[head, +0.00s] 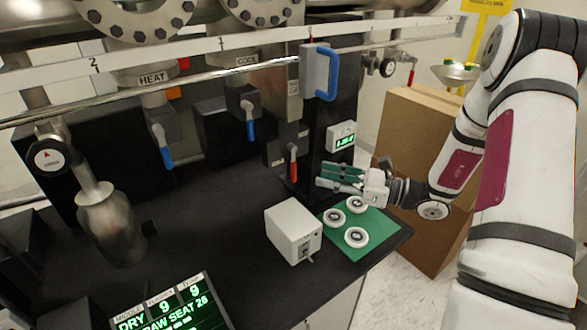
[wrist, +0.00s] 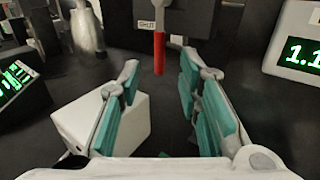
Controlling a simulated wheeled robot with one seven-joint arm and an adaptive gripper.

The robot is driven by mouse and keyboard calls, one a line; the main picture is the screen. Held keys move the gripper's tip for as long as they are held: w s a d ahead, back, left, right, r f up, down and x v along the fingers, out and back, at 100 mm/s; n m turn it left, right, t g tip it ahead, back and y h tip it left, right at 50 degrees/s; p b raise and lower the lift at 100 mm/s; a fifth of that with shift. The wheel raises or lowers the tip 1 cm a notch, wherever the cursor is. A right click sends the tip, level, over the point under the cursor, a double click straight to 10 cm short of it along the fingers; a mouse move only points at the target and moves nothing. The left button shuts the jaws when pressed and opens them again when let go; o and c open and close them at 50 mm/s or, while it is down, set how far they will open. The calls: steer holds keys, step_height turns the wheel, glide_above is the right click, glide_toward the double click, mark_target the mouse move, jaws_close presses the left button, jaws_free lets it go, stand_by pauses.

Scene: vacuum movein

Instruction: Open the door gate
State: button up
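No part is readably labelled as the door gate. A red-handled lever (head: 292,165) hangs on the dark upright housing at the bench's back; its handle points down. It shows in the wrist view (wrist: 158,52), beside a small label that seems to read SHUT. A grey block with a large blue handle (head: 327,72) sits higher on the same housing. My gripper (head: 322,176) has teal-padded fingers and is over the right of the bench, right of the red lever. In the wrist view my gripper (wrist: 161,78) is open and empty, with the red lever beyond its fingertips.
A white box (head: 293,232) stands below the gripper, beside a green mat (head: 385,232) with white discs. A display (head: 341,137) is on the housing's right. Blue levers (head: 163,147) hang at the left. A cardboard box (head: 425,135) stands right. The bench middle is clear.

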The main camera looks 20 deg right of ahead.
mark_target(293, 169)
steer(key=x, duration=0.9)
steer(key=shift+w+a+p, duration=0.15)
steer(key=shift+a+p, duration=0.05)
steer(key=shift+p, duration=0.15)
jaws_close()
